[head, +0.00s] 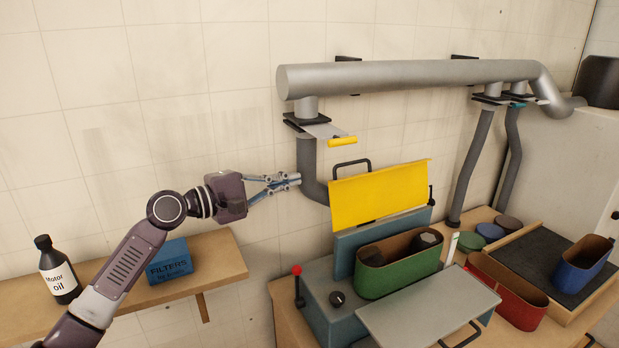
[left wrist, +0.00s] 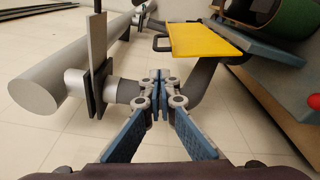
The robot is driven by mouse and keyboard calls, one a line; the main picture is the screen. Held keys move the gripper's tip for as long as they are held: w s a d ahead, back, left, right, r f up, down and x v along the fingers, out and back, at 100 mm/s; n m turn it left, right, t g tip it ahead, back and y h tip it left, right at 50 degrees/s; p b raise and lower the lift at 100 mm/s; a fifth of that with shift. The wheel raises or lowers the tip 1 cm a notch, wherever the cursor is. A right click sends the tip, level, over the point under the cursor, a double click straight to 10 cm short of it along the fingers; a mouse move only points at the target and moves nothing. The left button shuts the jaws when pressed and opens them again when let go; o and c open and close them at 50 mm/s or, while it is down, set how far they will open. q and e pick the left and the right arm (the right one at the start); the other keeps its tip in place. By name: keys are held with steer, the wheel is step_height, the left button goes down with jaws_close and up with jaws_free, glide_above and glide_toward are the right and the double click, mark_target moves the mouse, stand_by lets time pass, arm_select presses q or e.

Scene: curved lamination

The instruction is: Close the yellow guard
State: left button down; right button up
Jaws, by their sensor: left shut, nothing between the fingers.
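The yellow guard (head: 380,194) is a flat yellow panel standing raised and slightly tilted at the back of the blue-grey machine (head: 330,310). A dark loop handle (head: 351,163) rises behind its top edge. In the left wrist view the guard (left wrist: 205,41) is at the upper right, with its handle (left wrist: 160,42) at its left end. My left gripper (head: 297,181) is shut and empty, just left of the guard and apart from it, near a grey hose. Its closed fingertips (left wrist: 161,76) show in the left wrist view. My right gripper is not in view.
A grey duct (head: 400,76) runs along the wall above, with a hose (head: 308,165) beside my gripper. A green bin (head: 400,272) sits in front of the guard. A red-knobbed lever (head: 298,285) stands at the machine's left. A shelf holds motor oil (head: 57,272) and a filters box (head: 169,262).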

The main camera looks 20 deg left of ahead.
arm_select(q)
steer(key=p+x, duration=0.3)
steer(key=x, duration=0.6)
steer(key=shift+w+d, duration=0.15)
steer(key=shift+d, duration=0.05)
steer(key=shift+f, duration=0.15)
